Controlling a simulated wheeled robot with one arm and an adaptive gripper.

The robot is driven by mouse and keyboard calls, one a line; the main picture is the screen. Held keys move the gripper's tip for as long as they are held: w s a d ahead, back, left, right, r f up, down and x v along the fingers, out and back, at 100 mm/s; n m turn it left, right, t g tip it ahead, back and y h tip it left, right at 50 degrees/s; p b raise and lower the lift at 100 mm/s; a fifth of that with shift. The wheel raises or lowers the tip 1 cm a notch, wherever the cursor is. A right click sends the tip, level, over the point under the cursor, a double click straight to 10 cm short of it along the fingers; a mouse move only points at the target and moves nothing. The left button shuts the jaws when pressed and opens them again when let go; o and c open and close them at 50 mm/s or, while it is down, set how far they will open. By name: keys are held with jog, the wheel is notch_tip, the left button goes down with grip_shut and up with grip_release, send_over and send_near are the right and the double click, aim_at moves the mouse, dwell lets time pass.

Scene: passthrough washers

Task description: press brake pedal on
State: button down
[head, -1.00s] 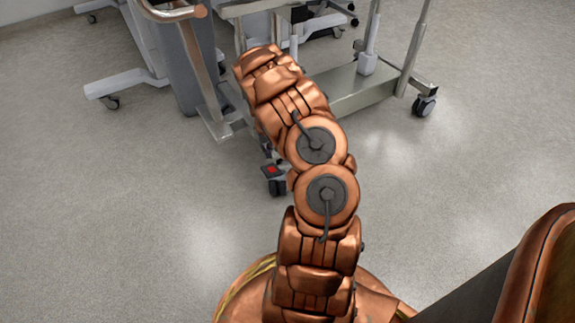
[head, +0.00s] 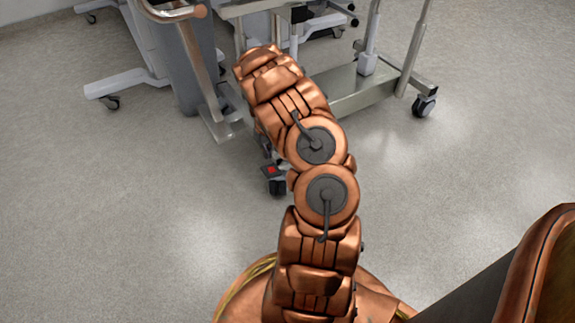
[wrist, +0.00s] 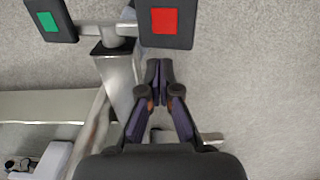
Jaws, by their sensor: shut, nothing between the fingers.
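In the wrist view, a dark pedal with a red square (wrist: 165,22) is at the top centre, and a dark pedal with a green square (wrist: 48,21) is at the top left. A grey bar joins them. My gripper (wrist: 160,66) is shut and empty, its fingertips pointing toward the red pedal and just below it in the picture. I cannot tell whether they touch. In the head view, the red pedal (head: 272,170) shows beside my arm, above a caster near the floor. My arm hides the green pedal and the gripper there.
A metal cart frame (head: 358,97) with a caster (head: 424,106) stands behind my arm. A grey column (head: 182,62) with a curved handle is at upper left, near a white-legged base (head: 126,82). Open floor lies left and right.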

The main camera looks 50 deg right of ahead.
jog(key=shift+f, duration=2.5)
dwell(1.8)
jog(key=shift+r, duration=0.1)
notch_tip(320, 180, up, 7)
jog(key=p, duration=0.3)
jog(key=shift+p, duration=0.3)
dwell(0.6)
dwell(0.5)
jog(key=s+a+r+p, duration=0.2)
jog(key=a+r+p, duration=0.5)
jog(key=r, duration=0.7)
jog(key=s+a+r+g+p, duration=0.1)
jog(key=s+a+r+p, duration=0.35)
jog(key=r, duration=1.05)
jog(key=s+a+r+p, duration=0.1)
jog(key=a+r+p, duration=0.7)
jog(key=r, duration=0.6)
jog(key=s+a+r+n+p, duration=0.2)
jog(key=s+a+r+p, duration=0.7)
jog(key=s+r, duration=0.2)
jog(key=s+a+r+n+p, duration=0.1)
jog(key=s+a+r+p, duration=0.8)
jog(key=r, duration=0.5)
jog(key=s, duration=0.2)
jog(key=shift+s+r+n+g, duration=0.3)
jog(key=shift+n+g, duration=0.1)
